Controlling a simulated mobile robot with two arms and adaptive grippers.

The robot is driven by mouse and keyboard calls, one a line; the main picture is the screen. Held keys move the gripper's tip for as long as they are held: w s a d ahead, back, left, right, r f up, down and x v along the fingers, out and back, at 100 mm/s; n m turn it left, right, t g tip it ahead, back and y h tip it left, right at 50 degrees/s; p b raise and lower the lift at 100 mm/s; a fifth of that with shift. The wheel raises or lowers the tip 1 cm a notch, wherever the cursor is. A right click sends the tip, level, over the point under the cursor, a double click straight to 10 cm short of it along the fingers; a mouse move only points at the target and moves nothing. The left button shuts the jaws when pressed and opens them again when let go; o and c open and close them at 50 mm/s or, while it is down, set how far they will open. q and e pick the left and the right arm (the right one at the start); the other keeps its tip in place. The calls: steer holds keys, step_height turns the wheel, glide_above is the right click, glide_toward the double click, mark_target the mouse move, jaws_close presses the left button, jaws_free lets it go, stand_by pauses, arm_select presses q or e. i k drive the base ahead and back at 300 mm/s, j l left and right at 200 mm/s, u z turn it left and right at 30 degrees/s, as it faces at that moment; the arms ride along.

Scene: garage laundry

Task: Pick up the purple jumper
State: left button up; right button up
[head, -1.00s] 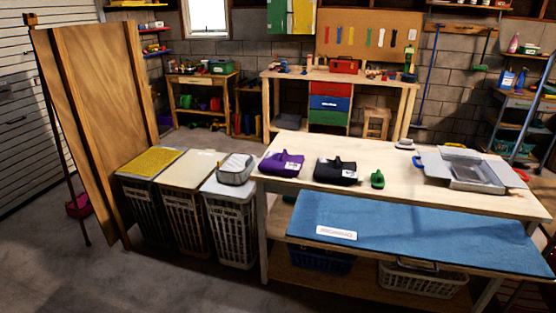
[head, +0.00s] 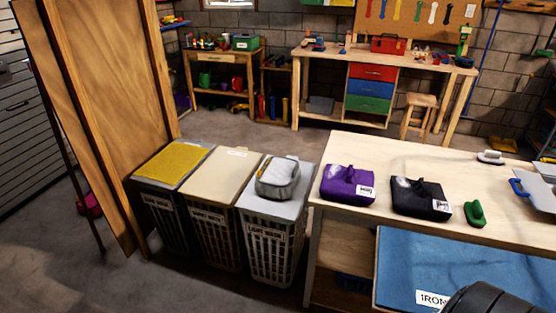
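The purple jumper (head: 345,186) lies folded near the left end of the wooden table, with a white label on its right side. A folded black garment (head: 418,197) with a white label lies to its right, a small gap apart. No gripper fingers show in the head view. A dark rounded part of my own body enters at the bottom right corner, well apart from the jumper.
The wooden table (head: 400,155) also holds a green object (head: 475,214) and a pale iron-like object (head: 491,157). A blue ironing mat (head: 460,265) lies in front. Lidded hampers (head: 212,212) stand left of the table, one carrying a grey folded item (head: 277,182). Floor in front of the hampers is clear.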

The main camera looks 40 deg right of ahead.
mark_target(339, 182)
steer(key=i+j, duration=0.15)
steer(key=i, duration=0.8)
steer(key=i+z, duration=0.2)
steer(key=z, duration=0.2)
steer(key=i+j+z, duration=0.1)
steer(key=z, duration=0.3)
steer(key=i+j+z, duration=0.15)
steer(key=z, duration=0.2)
steer(key=i+j+z, duration=0.2)
steer(key=z, duration=0.2)
steer(key=i, duration=0.05)
